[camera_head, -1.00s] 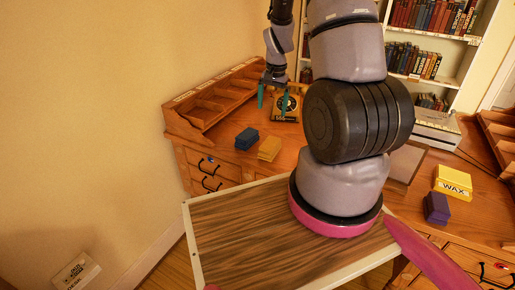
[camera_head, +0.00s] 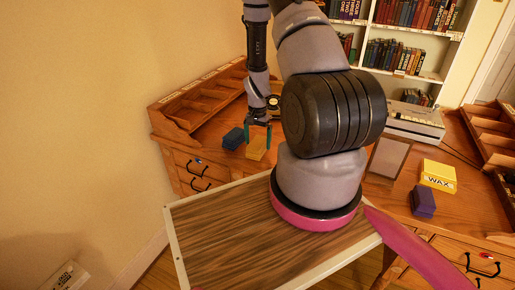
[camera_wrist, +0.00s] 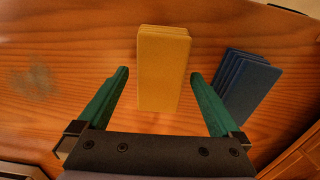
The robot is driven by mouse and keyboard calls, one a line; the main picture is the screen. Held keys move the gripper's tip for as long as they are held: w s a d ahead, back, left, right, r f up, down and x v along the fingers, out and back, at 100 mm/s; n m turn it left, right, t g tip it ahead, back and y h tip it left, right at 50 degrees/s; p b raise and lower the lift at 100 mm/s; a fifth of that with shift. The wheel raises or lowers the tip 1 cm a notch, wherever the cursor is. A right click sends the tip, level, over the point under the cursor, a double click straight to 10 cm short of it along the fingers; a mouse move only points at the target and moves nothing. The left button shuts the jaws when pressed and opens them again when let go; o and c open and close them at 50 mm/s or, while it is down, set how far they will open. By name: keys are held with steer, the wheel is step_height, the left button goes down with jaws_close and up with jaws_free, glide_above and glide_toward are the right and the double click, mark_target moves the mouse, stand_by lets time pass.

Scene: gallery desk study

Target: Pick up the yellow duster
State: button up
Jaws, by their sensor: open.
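The yellow duster (camera_head: 256,147) is a folded yellow block lying on the wooden desk near its front left edge. In the wrist view the yellow duster (camera_wrist: 163,68) lies ahead of and between the two green fingers, with a gap on each side. My gripper (camera_head: 258,134) is open and empty, just above the duster in the head view. My gripper also shows in the wrist view (camera_wrist: 159,90) with its fingers spread wider than the duster. A dark blue folded cloth (camera_head: 233,138) lies beside the duster, close to one finger in the wrist view (camera_wrist: 246,85).
A wooden pigeonhole rack (camera_head: 190,115) stands at the desk's left back. A yellow WAX box (camera_head: 437,176) and a purple block (camera_head: 423,201) sit on the right. My arm hides the middle of the desk. Bare desk (camera_wrist: 60,75) lies beside the duster.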

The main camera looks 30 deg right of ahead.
mark_target(258, 142)
step_height(258, 142, down, 2)
steer(key=shift+f, duration=0.1)
steer(key=c, duration=1.3)
steer(key=shift+r, duration=0.2)
step_height(258, 142, up, 10)
steer(key=shift+f, duration=0.1)
